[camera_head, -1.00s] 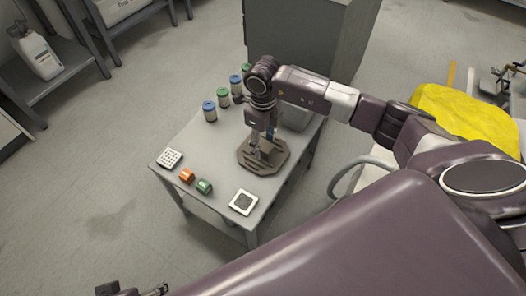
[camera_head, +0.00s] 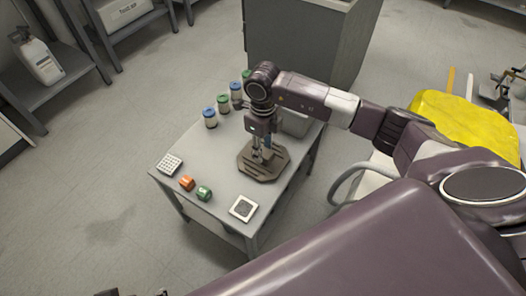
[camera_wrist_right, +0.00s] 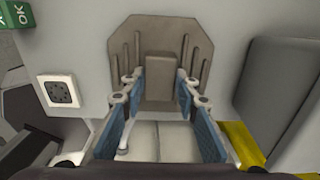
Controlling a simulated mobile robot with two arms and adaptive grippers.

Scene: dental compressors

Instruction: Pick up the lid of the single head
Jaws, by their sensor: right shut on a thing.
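The lid (camera_head: 263,174) is a brown, eight-sided plate with a raised block in its middle, on the grey table. It also shows in the right wrist view (camera_wrist_right: 160,35), with the block between my fingers. My right gripper (camera_head: 262,152) points down over it, shut on that block; its blue-padded fingers also show in the wrist view (camera_wrist_right: 159,88). I cannot see a gap between the plate and what is under it. Only dark tips of my left gripper (camera_head: 132,293) show at the bottom edge, so its jaws cannot be read.
On the table (camera_head: 218,172) stand blue- and green-capped bottles (camera_head: 210,118) at the back left. An orange block (camera_head: 187,184), a green block (camera_head: 204,193) and two white tiles, one at front (camera_head: 243,208), lie nearer. A grey bin (camera_head: 297,122) is behind my right gripper.

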